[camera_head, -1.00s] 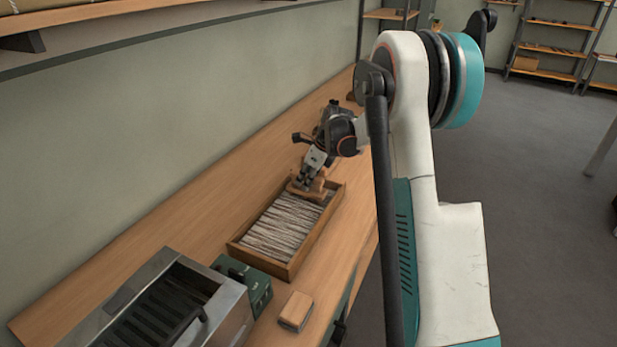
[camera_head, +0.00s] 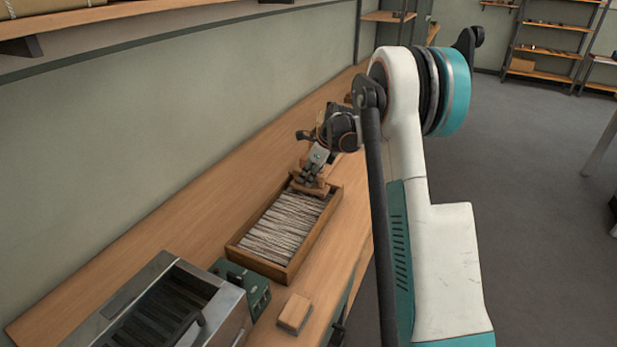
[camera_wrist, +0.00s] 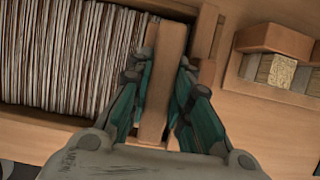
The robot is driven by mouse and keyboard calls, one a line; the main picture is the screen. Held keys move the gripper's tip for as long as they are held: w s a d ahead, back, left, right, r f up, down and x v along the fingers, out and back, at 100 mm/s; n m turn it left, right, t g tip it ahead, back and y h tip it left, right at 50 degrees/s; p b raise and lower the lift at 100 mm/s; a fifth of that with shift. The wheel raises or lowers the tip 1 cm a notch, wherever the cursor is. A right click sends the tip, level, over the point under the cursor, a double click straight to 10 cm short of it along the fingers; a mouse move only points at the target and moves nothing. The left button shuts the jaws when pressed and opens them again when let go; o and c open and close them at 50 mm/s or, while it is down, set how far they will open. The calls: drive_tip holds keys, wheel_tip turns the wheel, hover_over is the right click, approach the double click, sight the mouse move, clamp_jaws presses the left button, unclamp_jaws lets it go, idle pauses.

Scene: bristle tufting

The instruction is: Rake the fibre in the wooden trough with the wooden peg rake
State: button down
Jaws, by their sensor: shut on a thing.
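The wooden trough (camera_head: 240,248) stands on the workbench and holds a bed of pale fibre (camera_head: 286,225), its strands lying across the trough. In the wrist view the fibre (camera_wrist: 75,55) fills the left, beside the trough's wooden edge (camera_wrist: 208,45). My gripper (camera_head: 312,178) is over the far end of the trough. It is shut on the wooden peg rake (camera_wrist: 162,85), whose bar runs between the green-padded fingers. The rake (camera_head: 310,190) also shows at the far end in the head view. Its pegs are hidden, so I cannot tell how deep they sit.
A metal box with dark slots (camera_head: 165,310) and a green control box (camera_head: 243,284) stand at the trough's near end. A small wooden block (camera_head: 294,313) lies near the front edge. A wooden holder (camera_wrist: 275,62) shows at right in the wrist view. The bench left of the trough is clear.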

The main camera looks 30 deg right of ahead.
drive_tip(key=shift+r, duration=0.15)
drive_tip(key=shift+r+p, duration=2.75)
drive_tip(key=shift+r, duration=1.7)
drive_tip(key=shift+d+f, duration=0.1)
